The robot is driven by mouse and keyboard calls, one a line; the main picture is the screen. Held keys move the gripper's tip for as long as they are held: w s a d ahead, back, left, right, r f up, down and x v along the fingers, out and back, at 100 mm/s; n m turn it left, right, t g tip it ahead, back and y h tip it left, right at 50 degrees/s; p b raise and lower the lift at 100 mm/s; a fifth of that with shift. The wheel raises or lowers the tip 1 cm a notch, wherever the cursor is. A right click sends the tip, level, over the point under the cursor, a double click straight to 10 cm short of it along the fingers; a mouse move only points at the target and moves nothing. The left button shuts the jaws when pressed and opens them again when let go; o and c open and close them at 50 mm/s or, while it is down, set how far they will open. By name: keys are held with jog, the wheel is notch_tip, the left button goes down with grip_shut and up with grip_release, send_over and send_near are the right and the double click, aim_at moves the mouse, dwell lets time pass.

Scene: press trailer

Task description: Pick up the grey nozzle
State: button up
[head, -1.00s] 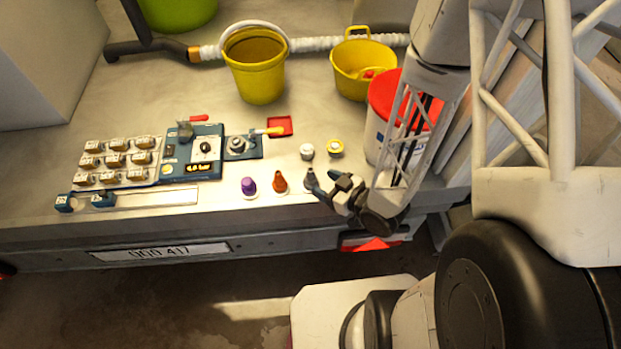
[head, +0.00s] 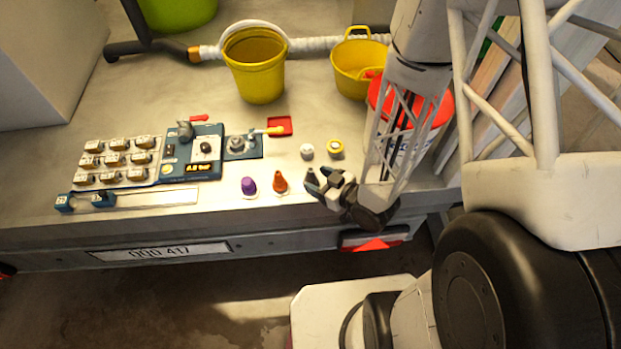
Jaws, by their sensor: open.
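The grey nozzle (head: 311,175) stands at the right end of a row of nozzles near the front edge of the trailer bed. Only part of it shows, as the gripper is right at it. My gripper (head: 318,181) is open and low, reaching in from the right, with its fingertips at the nozzle. I cannot tell whether the fingers are on both sides of it or touch it.
A red-brown nozzle (head: 281,182) and a purple nozzle (head: 249,186) stand to the left. A white cap (head: 307,151) and a yellow cap (head: 336,149) are just behind. A red-lidded bucket (head: 444,110) stands close behind my forearm. Control panels lie further left.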

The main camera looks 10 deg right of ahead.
aim_at(312, 177)
jog(key=shift+w, duration=0.1)
jog(key=shift+x, duration=2.5)
jog(key=c, duration=1)
